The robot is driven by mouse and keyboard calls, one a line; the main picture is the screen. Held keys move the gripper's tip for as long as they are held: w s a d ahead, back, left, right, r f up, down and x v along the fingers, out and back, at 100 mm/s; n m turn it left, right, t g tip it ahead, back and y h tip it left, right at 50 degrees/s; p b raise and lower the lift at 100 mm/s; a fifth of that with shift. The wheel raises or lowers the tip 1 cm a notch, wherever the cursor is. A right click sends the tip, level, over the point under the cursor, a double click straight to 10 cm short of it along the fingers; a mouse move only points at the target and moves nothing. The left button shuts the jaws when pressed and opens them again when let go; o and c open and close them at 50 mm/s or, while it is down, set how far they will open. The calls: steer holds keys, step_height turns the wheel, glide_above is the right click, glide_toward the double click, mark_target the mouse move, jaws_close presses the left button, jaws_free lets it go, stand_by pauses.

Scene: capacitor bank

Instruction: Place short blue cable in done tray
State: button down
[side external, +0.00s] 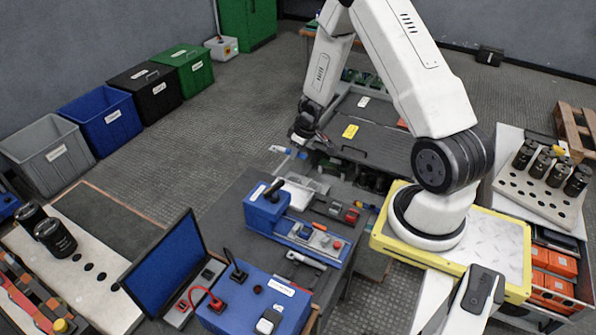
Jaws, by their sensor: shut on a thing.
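My gripper (295,143) hangs at the end of the arm, near the middle of the view, pointing down. It is shut on a small blue and light-coloured piece, which looks like the short blue cable (276,149); its end sticks out to the left of the fingers. The piece is small and partly hidden by the fingers, so its full shape does not show. A grey open tray (312,184) lies below the gripper, at the back edge of the workbench. I cannot read a label that marks it as the done tray.
A blue tester box (266,212) and tools stand on the bench below. An open laptop (163,272) and a blue box with red and black leads (252,300) are nearer. Grey, blue, black and green bins (107,118) line the left wall. A rack of black capacitors (540,188) is at right.

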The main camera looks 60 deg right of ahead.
steer(key=shift+w+d, duration=0.7)
steer(key=shift+d, duration=0.55)
glide_above(294, 197)
steer(key=s, duration=0.1)
step_height(294, 197, down, 14)
steer(key=shift+r, duration=0.1)
steer(key=shift+f, duration=0.2)
steer(key=shift+f, duration=2.45)
steer(key=shift+f, duration=0.6)
steer(key=c, duration=0.5)
jaws_free()
steer(key=shift+s, duration=0.1)
steer(key=shift+r, duration=0.2)
step_height(294, 197, up, 8)
steer(key=shift+f, duration=0.2)
